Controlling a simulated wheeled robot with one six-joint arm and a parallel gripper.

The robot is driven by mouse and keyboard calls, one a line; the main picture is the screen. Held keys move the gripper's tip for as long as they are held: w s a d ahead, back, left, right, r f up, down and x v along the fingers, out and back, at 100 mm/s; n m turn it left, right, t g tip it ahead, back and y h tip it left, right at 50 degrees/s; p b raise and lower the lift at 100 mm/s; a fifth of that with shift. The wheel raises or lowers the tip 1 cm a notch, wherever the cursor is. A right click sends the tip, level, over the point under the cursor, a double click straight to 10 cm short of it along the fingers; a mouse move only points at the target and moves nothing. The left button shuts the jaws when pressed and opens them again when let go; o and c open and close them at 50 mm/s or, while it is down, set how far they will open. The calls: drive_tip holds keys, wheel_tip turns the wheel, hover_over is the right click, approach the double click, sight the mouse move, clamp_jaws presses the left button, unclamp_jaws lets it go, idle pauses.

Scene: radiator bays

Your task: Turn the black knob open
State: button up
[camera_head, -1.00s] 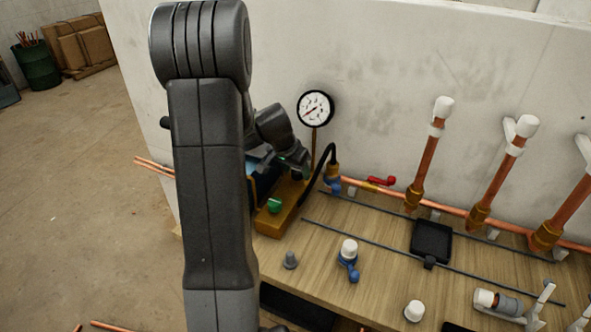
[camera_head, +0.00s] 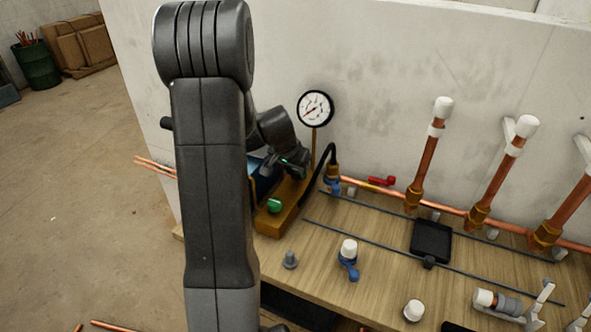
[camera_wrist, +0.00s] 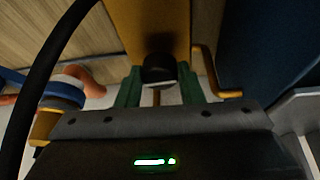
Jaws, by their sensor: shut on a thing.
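The black knob (camera_wrist: 158,68) sits on the yellow pump block (camera_wrist: 150,20) in the wrist view. My gripper (camera_wrist: 160,85) has its green fingers on either side of the knob and is shut on it. In the head view my gripper (camera_head: 290,163) is at the back part of the yellow block (camera_head: 276,222), below the pressure gauge (camera_head: 315,108). There it hides the knob. A green knob (camera_head: 275,205) is on the front end of the same block.
A black hose (camera_head: 325,152) arches beside the block to a brass fitting. A copper pipe with a red lever (camera_head: 381,181) runs along the wall.

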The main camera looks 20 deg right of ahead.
drive_tip(key=n+t+y+p, duration=0.1)
drive_tip(key=n+p, duration=0.1)
drive_tip(key=n, duration=0.2)
drive_tip(key=shift+s+d+r, duration=0.1)
drive_tip(key=shift+r, duration=0.05)
drive_tip(key=n+y, duration=0.1)
drive_tip(key=n, duration=0.2)
drive_tip(key=shift+d+t, duration=0.15)
drive_tip(key=shift+t, duration=0.25)
drive_tip(key=n+y+b, duration=0.1)
drive_tip(key=n+b, duration=0.1)
drive_tip(key=n+y+b, duration=0.1)
drive_tip(key=n+b, duration=0.1)
drive_tip(key=shift+d+f+n, duration=0.15)
drive_tip(key=shift+f+n, duration=0.25)
drive_tip(key=n+b, duration=0.1)
drive_tip(key=n+y+b, duration=0.1)
drive_tip(key=n, duration=0.1)
drive_tip(key=n+y+b, duration=0.1)
drive_tip(key=n+b, duration=0.1)
drive_tip(key=shift+d+r, duration=0.1)
drive_tip(key=shift+r, duration=0.15)
drive_tip(key=shift+n, duration=0.3)
drive_tip(key=o, duration=1)
drive_tip(key=v, duration=1.4)
